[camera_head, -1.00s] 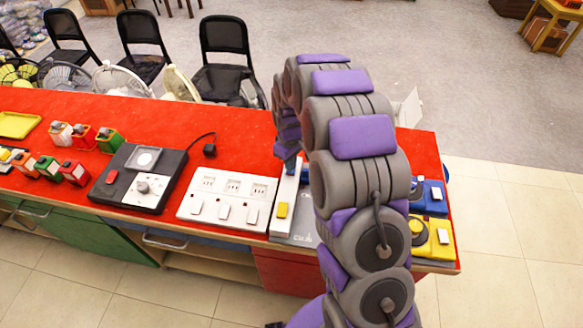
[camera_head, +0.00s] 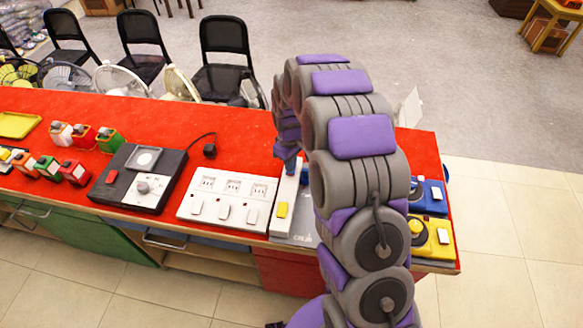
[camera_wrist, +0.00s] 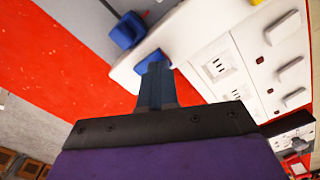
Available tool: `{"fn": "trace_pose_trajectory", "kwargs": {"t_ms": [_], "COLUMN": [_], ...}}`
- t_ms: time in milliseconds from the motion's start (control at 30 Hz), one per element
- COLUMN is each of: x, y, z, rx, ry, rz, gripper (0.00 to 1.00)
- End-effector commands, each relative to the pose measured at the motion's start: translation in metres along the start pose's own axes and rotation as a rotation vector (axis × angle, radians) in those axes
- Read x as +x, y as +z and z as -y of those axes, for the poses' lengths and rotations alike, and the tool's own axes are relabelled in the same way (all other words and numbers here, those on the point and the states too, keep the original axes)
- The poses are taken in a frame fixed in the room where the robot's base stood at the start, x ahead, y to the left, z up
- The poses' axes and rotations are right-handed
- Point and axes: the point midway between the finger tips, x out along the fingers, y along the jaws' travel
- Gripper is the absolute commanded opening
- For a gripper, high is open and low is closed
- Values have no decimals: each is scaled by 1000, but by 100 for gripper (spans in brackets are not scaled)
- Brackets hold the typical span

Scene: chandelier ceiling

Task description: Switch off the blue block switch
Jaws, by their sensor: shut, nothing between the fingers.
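In the wrist view, a blue switch piece (camera_wrist: 147,58) sits on a long white strip (camera_wrist: 128,75), partly covered by my gripper's fingertips. A second blue block (camera_wrist: 127,30) stands on a grey panel beside the strip. I cannot tell from these frames which way either blue piece is set. My gripper (camera_wrist: 157,68) is shut and empty, its tips over or against the blue piece on the strip; contact is unclear. In the head view, my gripper (camera_head: 290,167) points down at the far end of the white strip, which carries a yellow rocker (camera_head: 282,209) at its near end.
A white panel of sockets and rockers (camera_head: 227,198) lies just left of the strip on the red-topped counter (camera_head: 240,125). A dark control box (camera_head: 140,178) is farther left. Blue (camera_head: 429,197) and yellow (camera_head: 440,240) switch boxes lie right of my arm.

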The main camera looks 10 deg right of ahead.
Motion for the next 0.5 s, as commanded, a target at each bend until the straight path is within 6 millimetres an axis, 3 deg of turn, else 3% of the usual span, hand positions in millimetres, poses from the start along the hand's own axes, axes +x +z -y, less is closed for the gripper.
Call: {"fn": "trace_pose_trajectory", "kwargs": {"t_ms": [500], "x": [7], "y": [0], "z": [0], "rx": [0], "ry": [0], "rz": [0], "gripper": [0]}}
